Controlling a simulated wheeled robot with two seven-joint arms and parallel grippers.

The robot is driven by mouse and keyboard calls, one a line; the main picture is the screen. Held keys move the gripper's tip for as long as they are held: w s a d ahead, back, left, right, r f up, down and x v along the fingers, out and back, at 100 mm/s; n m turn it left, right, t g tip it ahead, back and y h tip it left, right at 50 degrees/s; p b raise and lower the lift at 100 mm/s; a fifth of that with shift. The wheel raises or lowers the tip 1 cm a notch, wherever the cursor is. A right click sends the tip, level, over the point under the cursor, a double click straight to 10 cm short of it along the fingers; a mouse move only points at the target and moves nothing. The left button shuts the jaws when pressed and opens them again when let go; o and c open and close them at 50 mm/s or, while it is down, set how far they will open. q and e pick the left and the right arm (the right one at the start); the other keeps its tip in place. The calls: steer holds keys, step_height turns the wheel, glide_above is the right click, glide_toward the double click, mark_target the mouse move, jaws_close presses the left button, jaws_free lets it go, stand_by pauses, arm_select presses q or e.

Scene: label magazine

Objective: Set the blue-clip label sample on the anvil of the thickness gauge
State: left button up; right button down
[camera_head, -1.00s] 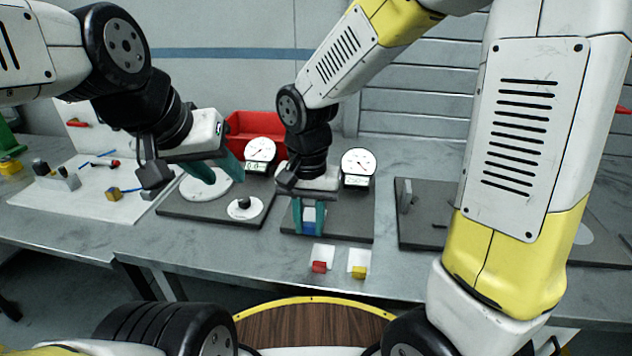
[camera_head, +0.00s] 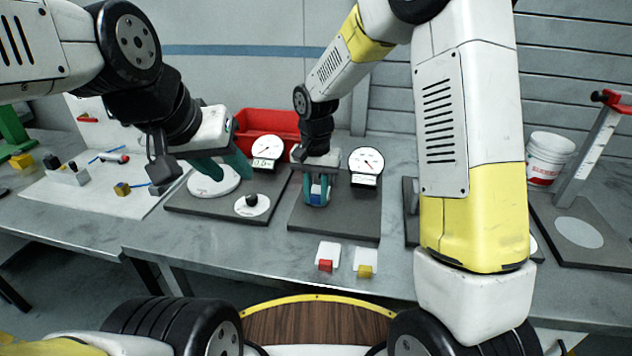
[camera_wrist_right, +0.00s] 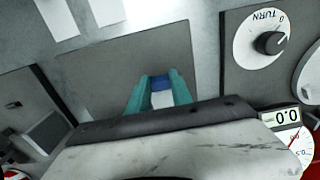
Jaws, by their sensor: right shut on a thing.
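My right gripper (camera_head: 318,198) is shut on the blue-clip label sample, over the middle dark base plate (camera_head: 335,217). The blue clip (camera_wrist_right: 162,83) shows between the teal fingers in the right wrist view, with a white label part beside it. A dial gauge (camera_head: 366,162) with a digital display stands at the back right of this plate, just right of the gripper. I cannot tell its anvil apart; the gripper may hide it. My left gripper (camera_head: 222,170) is open and empty, above the left plate near a white disc (camera_head: 214,181).
A second gauge (camera_head: 267,150) and a TURN knob (camera_head: 251,203) are on the left plate. Labels with a red clip (camera_head: 325,265) and a yellow clip (camera_head: 364,271) lie at the table's front. A red bin (camera_head: 262,123) is behind; a white bucket (camera_head: 549,158) stands right.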

steer(key=shift+f, duration=0.2)
steer(key=c, duration=1.1)
jaws_free()
steer(key=shift+c, duration=0.2)
step_height(320, 180, up, 12)
steer(key=s+d+r+n+t+y, duration=0.1)
steer(key=s+d+r+t, duration=0.1)
steer(key=s+d+r, duration=0.6)
steer(key=s+d+n+t, duration=0.1)
steer(key=s+d+t, duration=0.1)
steer(key=s, duration=0.3)
steer(key=s+d+t+y, duration=0.1)
steer(key=s+d+t, duration=0.1)
steer(key=s+d, duration=0.2)
steer(key=shift+s+d+r+n, duration=0.3)
steer(key=shift+s+n, duration=0.1)
steer(key=shift+s, duration=0.9)
